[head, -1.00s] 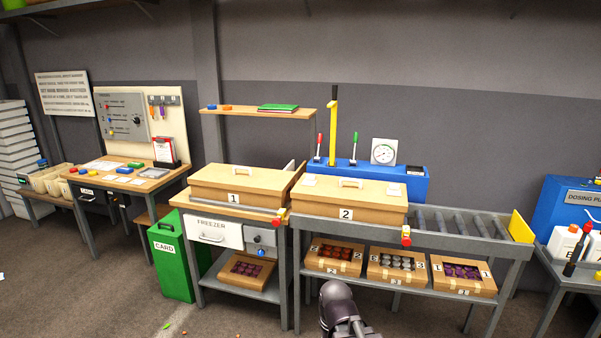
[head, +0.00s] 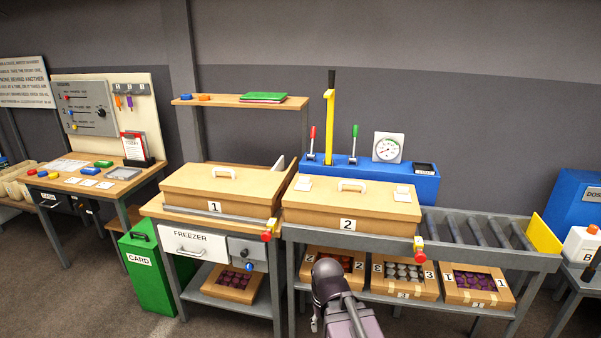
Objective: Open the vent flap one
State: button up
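A wooden box (head: 232,212) labelled 1 stands on the left bench, with a white handle (head: 222,173) on its top, which lies closed. A similar box (head: 350,219) labelled 2, with its own white handle (head: 352,186), stands to its right. No part is labelled as a vent flap, so I cannot tell which piece is flap one. A grey strip runs along the front of box 1, with a red-and-yellow piece (head: 269,231) near its right end. My dark arm rises from the bottom centre, in front of and below the boxes. My gripper's fingers cannot be made out.
The bench holds a freezer drawer (head: 191,245) and a shelf with a crate (head: 233,283). A green card bin (head: 150,273) stands left. A roller conveyor (head: 480,237) is at right, with several crates below. A blue lever unit (head: 390,182) stands behind box 2. Floor shows at lower left.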

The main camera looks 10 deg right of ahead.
aim_at(304, 184)
jog(key=z, duration=0.05)
jog(key=i, duration=1.3)
jog(key=z, duration=0.1)
